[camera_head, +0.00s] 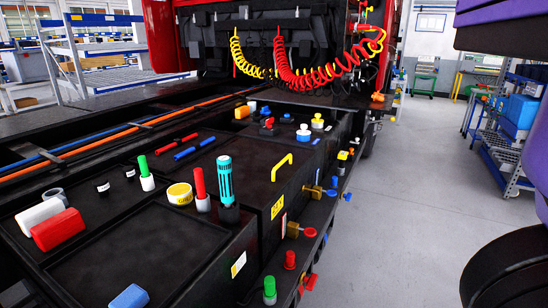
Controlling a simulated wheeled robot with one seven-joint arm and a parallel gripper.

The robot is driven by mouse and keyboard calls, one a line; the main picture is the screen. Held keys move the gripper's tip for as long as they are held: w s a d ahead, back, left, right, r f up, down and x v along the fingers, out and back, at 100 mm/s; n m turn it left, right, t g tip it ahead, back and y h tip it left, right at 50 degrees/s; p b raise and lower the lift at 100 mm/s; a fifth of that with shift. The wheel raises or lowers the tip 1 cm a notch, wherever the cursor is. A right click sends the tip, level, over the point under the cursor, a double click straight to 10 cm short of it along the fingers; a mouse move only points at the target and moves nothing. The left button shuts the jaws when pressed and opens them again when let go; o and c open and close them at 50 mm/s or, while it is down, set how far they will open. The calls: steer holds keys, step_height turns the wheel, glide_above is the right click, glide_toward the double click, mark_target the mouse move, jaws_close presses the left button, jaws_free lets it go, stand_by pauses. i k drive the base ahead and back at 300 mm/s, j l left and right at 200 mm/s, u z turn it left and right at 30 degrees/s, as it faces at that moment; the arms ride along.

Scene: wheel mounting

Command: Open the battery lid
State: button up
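The battery lid (250,170) appears to be the flat black panel on top of a black box in the middle of the head view. A yellow bar handle (282,161) stands on it. The lid looks closed and lies level with the panels around it. A yellow warning label (277,207) is on the box's side below the handle. My gripper is not visible in the head view, so its place and whether it is open or shut are hidden.
A teal cylinder (225,178), a red-and-white cylinder (200,188) and a yellow round can (180,193) stand left of the lid. Yellow and red coiled hoses (300,75) hang behind. Coloured valves (300,230) project from the side. Grey floor (420,190) is clear at right.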

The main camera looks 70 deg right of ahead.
mark_target(267, 176)
steer(key=z, duration=1.25)
